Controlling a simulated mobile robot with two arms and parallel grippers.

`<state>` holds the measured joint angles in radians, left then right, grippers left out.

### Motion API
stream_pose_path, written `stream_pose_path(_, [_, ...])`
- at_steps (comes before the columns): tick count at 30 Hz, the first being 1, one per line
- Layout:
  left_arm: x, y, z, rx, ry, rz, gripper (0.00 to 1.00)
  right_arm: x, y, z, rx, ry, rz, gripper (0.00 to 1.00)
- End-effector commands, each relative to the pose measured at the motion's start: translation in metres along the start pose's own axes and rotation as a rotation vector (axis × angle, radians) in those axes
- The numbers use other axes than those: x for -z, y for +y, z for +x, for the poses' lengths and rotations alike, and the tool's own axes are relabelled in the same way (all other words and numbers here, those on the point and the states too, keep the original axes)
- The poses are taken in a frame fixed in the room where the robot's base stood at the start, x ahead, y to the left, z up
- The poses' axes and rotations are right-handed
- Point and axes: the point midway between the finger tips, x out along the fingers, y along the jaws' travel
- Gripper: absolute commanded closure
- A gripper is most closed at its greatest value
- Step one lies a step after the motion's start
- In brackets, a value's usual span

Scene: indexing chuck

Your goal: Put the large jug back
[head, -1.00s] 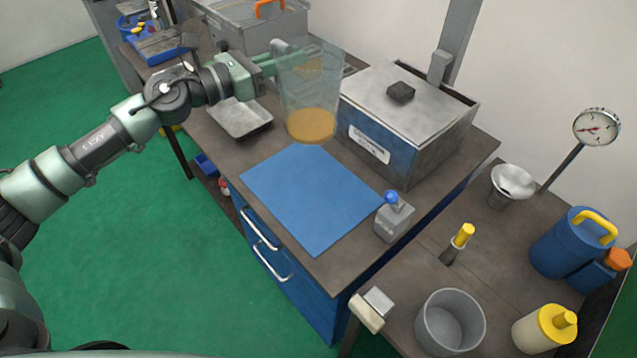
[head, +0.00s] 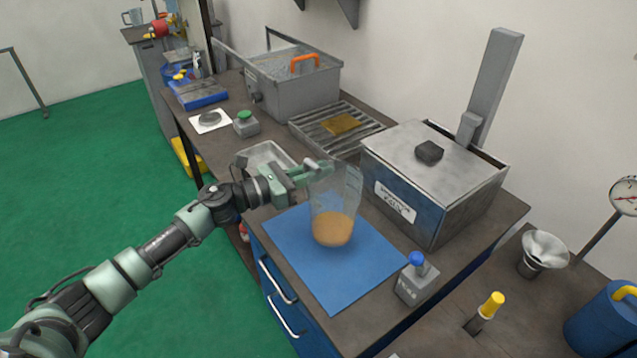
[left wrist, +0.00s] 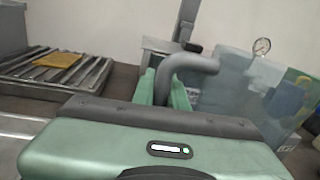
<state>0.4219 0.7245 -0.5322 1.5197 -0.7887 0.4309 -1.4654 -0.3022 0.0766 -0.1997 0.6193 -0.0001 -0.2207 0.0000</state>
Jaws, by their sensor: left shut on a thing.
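The large jug (head: 336,205) is clear, with amber liquid in its bottom, and looks upright over the blue mat (head: 290,246). I cannot tell whether its base touches the mat. My left gripper (head: 318,170) is shut on the jug's handle, at the jug's left side near the top. In the left wrist view the grey curved handle (left wrist: 190,64) sits between the green fingers, and the clear jug wall (left wrist: 232,85) is to the right. My right gripper is not in view.
A lidded metal box (head: 432,185) stands close right of the jug. A grey bottle with a blue top (head: 416,282) stands at the mat's right edge. A shallow metal tray (head: 264,158), slatted rack (head: 335,128) and grey tank (head: 292,85) lie behind.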

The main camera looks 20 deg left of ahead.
Motion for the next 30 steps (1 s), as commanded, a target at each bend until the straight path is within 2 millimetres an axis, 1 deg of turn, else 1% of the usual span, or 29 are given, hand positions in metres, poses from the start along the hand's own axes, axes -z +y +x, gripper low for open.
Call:
stream_pose_path(1, [0.009,0.0,0.0,-0.001,0.001,-0.006,1.0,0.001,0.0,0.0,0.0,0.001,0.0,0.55])
stream_pose_path(3, [0.021,0.001,0.0,-0.001,0.002,-0.007,1.0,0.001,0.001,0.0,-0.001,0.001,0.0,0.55])
stream_pose_path(7, [0.034,0.002,0.0,0.0,0.0,-0.005,1.0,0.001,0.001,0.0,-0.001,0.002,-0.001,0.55])
stream_pose_path(9, [0.037,0.002,0.0,0.0,0.0,-0.004,1.0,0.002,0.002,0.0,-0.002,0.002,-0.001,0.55])
stream_pose_path(16, [0.037,0.002,0.0,0.0,0.0,-0.002,1.0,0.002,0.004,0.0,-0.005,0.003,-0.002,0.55])
stream_pose_path(20, [0.041,0.002,0.0,0.0,0.0,-0.002,1.0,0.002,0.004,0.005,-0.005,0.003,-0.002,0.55])
stream_pose_path(21, [0.04,0.002,0.0,0.0,0.001,-0.001,0.81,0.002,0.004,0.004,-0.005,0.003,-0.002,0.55])
stream_pose_path(23, [0.04,0.002,0.0,0.0,0.001,-0.001,0.65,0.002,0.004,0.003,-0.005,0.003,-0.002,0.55])
stream_pose_path(30, [0.04,0.002,0.0,0.0,0.001,-0.002,0.65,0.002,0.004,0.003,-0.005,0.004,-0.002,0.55])
